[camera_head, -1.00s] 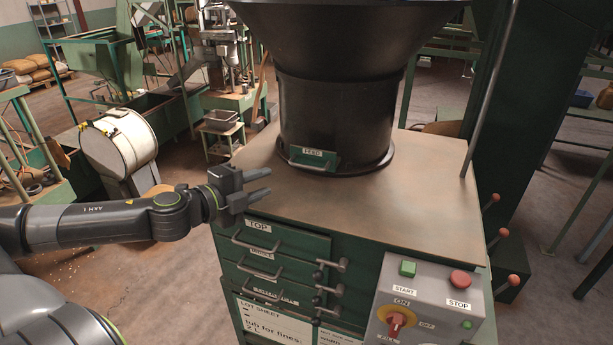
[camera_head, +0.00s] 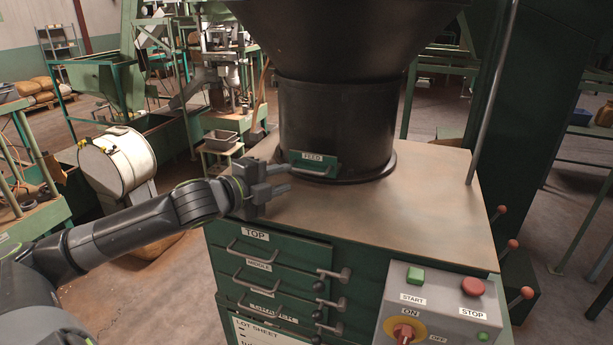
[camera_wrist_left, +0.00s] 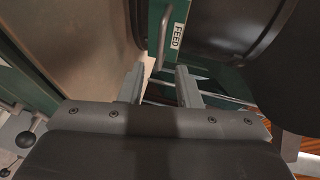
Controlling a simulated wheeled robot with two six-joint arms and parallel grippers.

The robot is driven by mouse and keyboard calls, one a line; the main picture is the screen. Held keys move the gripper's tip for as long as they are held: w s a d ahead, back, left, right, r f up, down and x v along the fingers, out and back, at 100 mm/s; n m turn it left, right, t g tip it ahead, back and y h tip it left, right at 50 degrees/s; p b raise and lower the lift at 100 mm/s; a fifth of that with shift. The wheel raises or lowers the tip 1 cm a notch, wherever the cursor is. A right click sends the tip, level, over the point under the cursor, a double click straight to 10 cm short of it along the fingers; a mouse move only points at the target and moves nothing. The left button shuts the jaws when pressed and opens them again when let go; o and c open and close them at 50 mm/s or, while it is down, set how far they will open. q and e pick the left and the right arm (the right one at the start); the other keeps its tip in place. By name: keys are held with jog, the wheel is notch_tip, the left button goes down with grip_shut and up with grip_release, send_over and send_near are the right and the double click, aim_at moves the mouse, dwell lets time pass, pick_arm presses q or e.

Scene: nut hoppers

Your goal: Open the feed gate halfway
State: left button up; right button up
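The feed gate (camera_head: 326,164) is a small green plate with a FEED label and a grey bar handle (camera_head: 308,173). It sits low on the front of the black hopper neck (camera_head: 335,120). My left gripper (camera_head: 288,178) is open and empty, just left of the handle, its fingers pointing toward it. In the left wrist view, the handle (camera_wrist_left: 163,42) stands ahead of the gap between my two fingers (camera_wrist_left: 160,85), with the FEED label (camera_wrist_left: 179,38) beside it. No contact with the handle shows. My right gripper is not in view.
The tan cabinet top (camera_head: 430,215) below the hopper is mostly clear. Green drawers (camera_head: 275,262) with handles are in front, and a grey control box (camera_head: 440,310) with start and stop buttons is at the lower right. A grey rod (camera_head: 492,100) rises at the top's right edge.

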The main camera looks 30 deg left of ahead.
aim_at(305, 172)
pick_arm(q)
jog(key=shift+x, duration=1.2)
jog(key=p+x, duration=0.1)
jog(key=x, duration=0.3)
jog(key=shift+w, duration=0.1)
jog(key=shift+p+x, duration=0.3)
jog(key=shift+x, duration=0.65)
jog(key=shift+f, duration=0.1)
grip_shut()
